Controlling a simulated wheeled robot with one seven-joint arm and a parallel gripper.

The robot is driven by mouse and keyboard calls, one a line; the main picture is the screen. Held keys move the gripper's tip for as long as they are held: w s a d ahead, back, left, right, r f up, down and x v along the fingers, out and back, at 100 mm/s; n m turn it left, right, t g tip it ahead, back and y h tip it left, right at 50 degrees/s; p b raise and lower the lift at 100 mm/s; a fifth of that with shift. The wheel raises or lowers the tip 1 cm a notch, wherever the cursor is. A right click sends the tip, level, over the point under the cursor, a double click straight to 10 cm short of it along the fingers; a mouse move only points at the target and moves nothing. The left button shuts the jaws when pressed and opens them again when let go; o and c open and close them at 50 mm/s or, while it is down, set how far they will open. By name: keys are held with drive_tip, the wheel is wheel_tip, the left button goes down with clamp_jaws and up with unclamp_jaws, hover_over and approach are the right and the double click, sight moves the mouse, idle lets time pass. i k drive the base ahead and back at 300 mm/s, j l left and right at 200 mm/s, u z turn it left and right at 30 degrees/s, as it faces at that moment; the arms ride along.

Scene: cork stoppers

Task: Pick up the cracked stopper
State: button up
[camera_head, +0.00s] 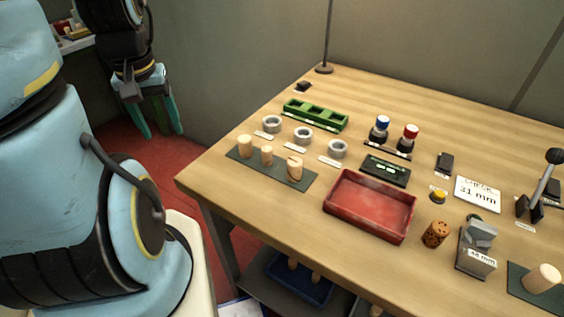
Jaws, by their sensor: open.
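Three pale stoppers stand on a dark mat (281,174) at the table's left front edge: a left one (245,146), a shorter middle one (267,156) and a right one (295,168). The right one has a dark line across its side that looks like a crack. My gripper (163,132) hangs at the upper left, off the table, with its green fingers pointing down, apart and empty. It is well to the left of the stoppers and touches nothing.
Behind the stoppers are several grey rings (303,135) and a green rack (316,114). A red tray (370,205) stands to their right. Farther right are a speckled brown cork (435,234), a metal gauge block (477,248) and another pale stopper (542,279) on a mat.

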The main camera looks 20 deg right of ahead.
sight(294, 163)
drive_tip(key=i+j+z, duration=0.1)
drive_tip(key=j+z, duration=1.25)
drive_tip(key=k+l, duration=0.05)
drive_tip(key=l, duration=0.05)
